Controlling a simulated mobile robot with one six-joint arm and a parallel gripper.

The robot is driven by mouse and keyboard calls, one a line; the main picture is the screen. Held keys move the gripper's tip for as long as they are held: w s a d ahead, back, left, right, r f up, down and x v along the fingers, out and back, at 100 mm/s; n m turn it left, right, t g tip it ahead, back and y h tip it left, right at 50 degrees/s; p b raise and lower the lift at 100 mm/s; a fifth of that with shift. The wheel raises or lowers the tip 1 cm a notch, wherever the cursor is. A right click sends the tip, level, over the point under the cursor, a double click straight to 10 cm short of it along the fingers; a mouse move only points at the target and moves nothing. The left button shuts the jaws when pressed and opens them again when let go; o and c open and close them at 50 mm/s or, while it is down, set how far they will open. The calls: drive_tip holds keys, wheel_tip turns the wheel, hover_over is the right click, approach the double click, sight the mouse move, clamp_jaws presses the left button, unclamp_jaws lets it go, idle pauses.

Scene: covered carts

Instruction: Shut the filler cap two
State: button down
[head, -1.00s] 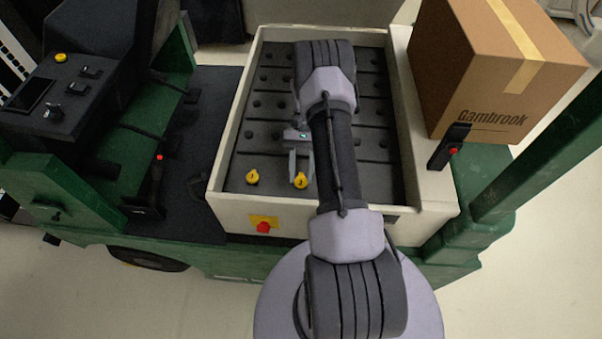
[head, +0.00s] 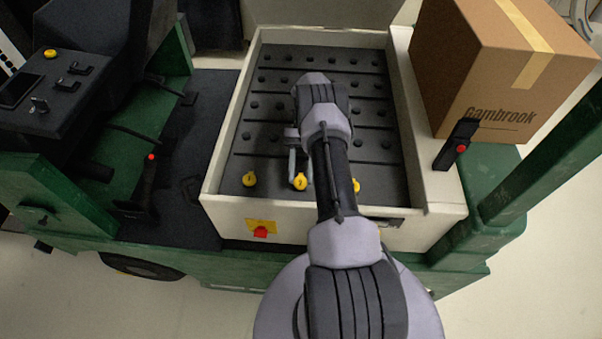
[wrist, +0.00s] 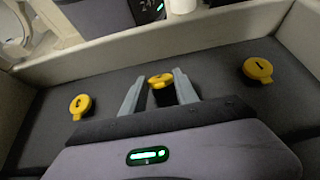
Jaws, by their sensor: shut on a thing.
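Filler cap two (head: 300,181) is the middle of the yellow caps at the near end of the dark cell block in the cart's open bay. It also shows in the wrist view (wrist: 160,80), on a dark neck. My gripper (wrist: 158,78) reaches down at this cap, with one grey finger on each side of it, shut on it. In the head view my gripper (head: 297,172) is partly hidden by my arm. Whether the lid is fully seated cannot be told.
Yellow cap one (head: 250,179) is to the left and another yellow cap (head: 356,185) to the right, partly behind my arm. The cream bay wall (head: 225,213) stands close in front, with a red knob (head: 261,232). A cardboard box (head: 500,75) stands at right.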

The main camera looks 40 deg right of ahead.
drive_tip(key=shift+r, duration=0.1)
drive_tip(key=c, duration=1)
unclamp_jaws()
drive_tip(key=shift+o, duration=0.2)
